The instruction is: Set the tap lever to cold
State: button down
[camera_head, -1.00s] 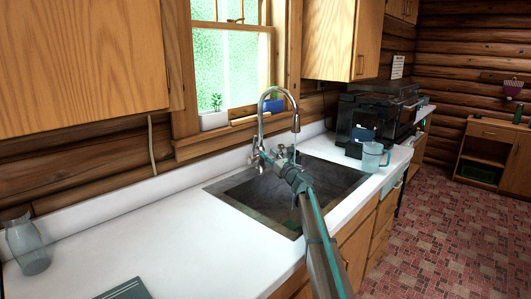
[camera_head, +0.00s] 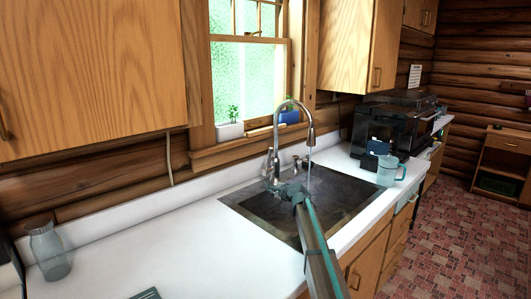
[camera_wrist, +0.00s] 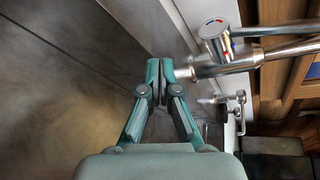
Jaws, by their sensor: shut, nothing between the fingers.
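The chrome tap (camera_head: 284,104) has a tall curved spout and stands at the back edge of the dark sink. A thin stream of water falls from its spout.
The sink (camera_head: 338,195) lies under my arm. A clear blue mug (camera_head: 387,171) stands at its right, before a dark appliance (camera_head: 395,125). A glass jar (camera_head: 48,250) stands at the left; the white counter (camera_head: 180,245) between is mostly clear. The window sill (camera_head: 230,152) is behind the tap.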

jog(key=n, duration=0.1)
jog(key=f+n+h, duration=0.1)
jog(key=f+n+h+p, duration=0.1)
jog(key=shift+w+d+g, duration=0.15)
jog(key=shift+d+g, duration=0.1)
jog(key=shift+g, duration=0.15)
jog(key=shift+d+f+n+h, duration=0.2)
jog(key=shift+n+h, duration=0.3)
jog(key=shift+n, duration=0.4)
jog(key=n+t+h+p, duration=0.4)
jog(key=n+h, duration=0.5)
jog(key=n, duration=0.8)
send_near(268, 162)
jog(key=w+d+f+p, duration=0.1)
jog(key=w+d+f, duration=0.1)
jog(key=d+f, duration=0.15)
jog(key=a+r+n+t+p, duration=0.2)
jog(key=a+r+n+t, duration=0.1)
jog(key=a+r+n, duration=0.45)
jog(key=f+p+x, duration=0.1)
jog(key=p+x, duration=0.2)
jog(key=x, duration=0.6)
jog(key=shift+s+d+f+n+p, duration=0.15)
jog(key=shift+s+d+f+p, duration=0.1)
jog(key=shift+s+d+p, duration=0.4)
jog(key=shift+s+d+f+n+p, duration=0.1)
jog(key=shift+s+d+f+p, duration=0.35)
jog(key=shift+d, duration=0.4)
